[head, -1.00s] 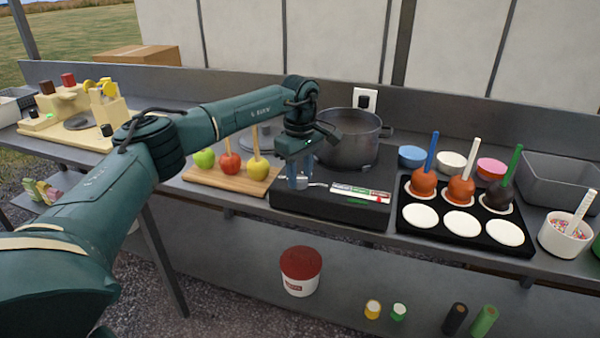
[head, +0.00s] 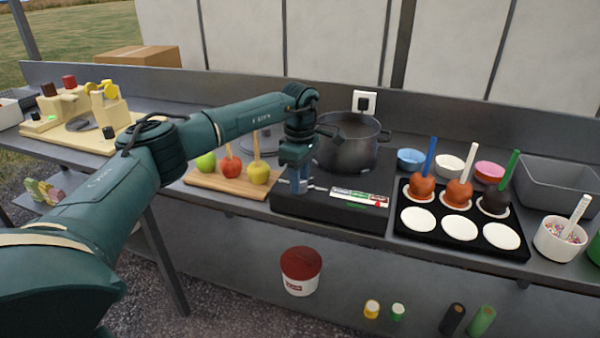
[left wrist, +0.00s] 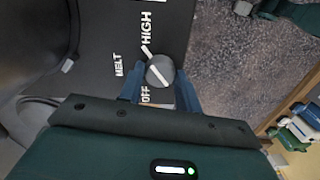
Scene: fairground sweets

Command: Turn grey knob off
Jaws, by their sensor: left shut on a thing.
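The grey knob (left wrist: 163,66) shows in the left wrist view on the dark front of the black hob (head: 325,212), among the words HIGH, MELT and OFF. A white line on its face slants from upper left to lower right. I cannot tell for sure which word it marks. My left gripper (head: 299,188) points down at the hob's front left corner. Its blue fingers (left wrist: 159,88) are shut on the knob, one on each side. In the head view the gripper hides the knob. A red light (head: 377,205) shows on the hob's panel. My right gripper is not in view.
A dark pot (head: 348,150) stands on the hob just behind my left gripper. A wooden board (head: 235,187) with several apples on sticks lies to the left. A black tray (head: 490,242) with dipped apples is to the right.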

